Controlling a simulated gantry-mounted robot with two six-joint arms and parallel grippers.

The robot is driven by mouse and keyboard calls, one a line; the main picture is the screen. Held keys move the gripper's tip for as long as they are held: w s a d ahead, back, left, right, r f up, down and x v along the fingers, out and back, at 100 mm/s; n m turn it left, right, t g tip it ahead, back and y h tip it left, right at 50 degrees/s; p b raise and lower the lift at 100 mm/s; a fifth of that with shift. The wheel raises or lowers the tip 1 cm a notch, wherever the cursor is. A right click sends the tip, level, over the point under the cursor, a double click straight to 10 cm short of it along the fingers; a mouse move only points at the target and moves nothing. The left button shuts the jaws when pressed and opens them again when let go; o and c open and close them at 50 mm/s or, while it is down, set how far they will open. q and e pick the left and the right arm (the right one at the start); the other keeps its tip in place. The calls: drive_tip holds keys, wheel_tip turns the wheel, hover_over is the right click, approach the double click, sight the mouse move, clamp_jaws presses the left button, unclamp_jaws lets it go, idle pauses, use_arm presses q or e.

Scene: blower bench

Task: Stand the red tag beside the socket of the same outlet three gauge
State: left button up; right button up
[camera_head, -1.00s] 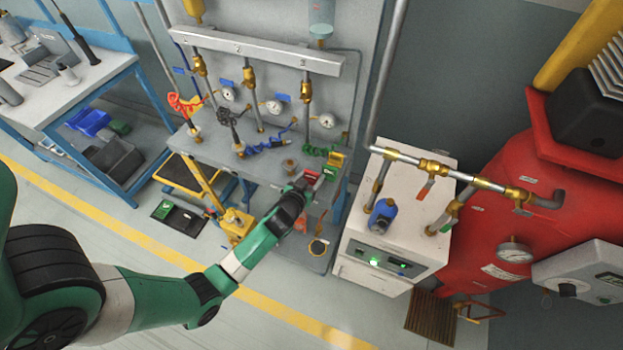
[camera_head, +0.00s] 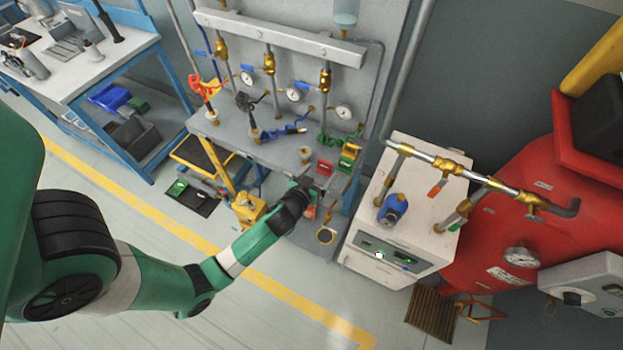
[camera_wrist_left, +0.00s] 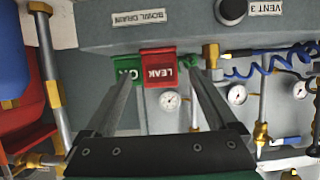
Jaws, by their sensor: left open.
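The red tag (camera_head: 325,168) stands near the front right of the grey bench. In the left wrist view the red tag (camera_wrist_left: 160,68) reads LEAK, upside down, beside a green tag (camera_wrist_left: 124,72). My left gripper (camera_head: 317,182) is at the bench's front edge, close to the red tag. Its jaws are open (camera_wrist_left: 163,85), one finger on each side of the red tag in the picture; I cannot tell whether they touch it. Three round gauges sit along the bench's back; the rightmost gauge (camera_head: 343,112) is nearest the tags. My right gripper is out of view.
A brass fitting (camera_wrist_left: 211,54) stands beside the red tag in the left wrist view. Coiled blue (camera_head: 285,132) and green (camera_head: 340,137) hoses lie behind the tags. A white cabinet (camera_head: 400,190) stands right of the bench.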

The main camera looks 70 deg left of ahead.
use_arm(q)
drive_tip(key=v, duration=0.7)
drive_tip(key=shift+p, duration=0.4)
drive_tip(key=shift+s+d+r, duration=0.1)
